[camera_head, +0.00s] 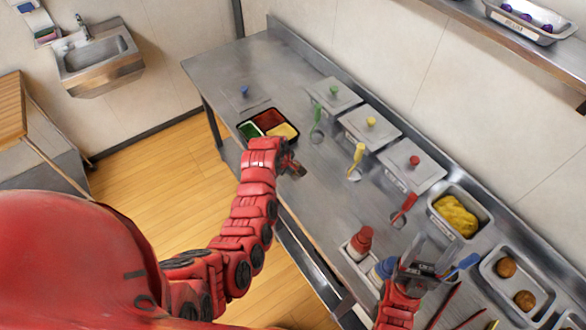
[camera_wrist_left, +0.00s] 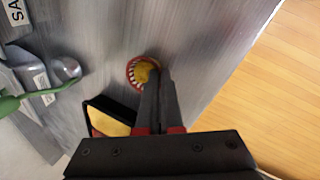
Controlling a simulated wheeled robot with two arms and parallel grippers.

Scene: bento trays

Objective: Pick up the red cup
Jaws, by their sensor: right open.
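A small red-and-white striped cup (camera_wrist_left: 133,77) with yellow food inside shows at the fingertips in the left wrist view. My left gripper (camera_wrist_left: 162,75) has its two fingers close together at the cup's right edge, shut on its wall. I cannot tell whether the cup rests on the counter or is lifted. In the head view my left gripper (camera_head: 293,169) is low over the counter, in front of the bento tray (camera_head: 240,126), and I cannot make out the cup there. My right gripper (camera_head: 428,258) is open and empty near the bottles, at the lower right.
The steel counter (camera_head: 220,75) holds lidded bins (camera_head: 415,172) along the wall. A bin of yellow food (camera_head: 457,214), a tray with two brown balls (camera_head: 541,310) and a red bottle (camera_head: 360,241) are at the right. Several coloured utensils lie before the bins. The counter's far left is mostly clear.

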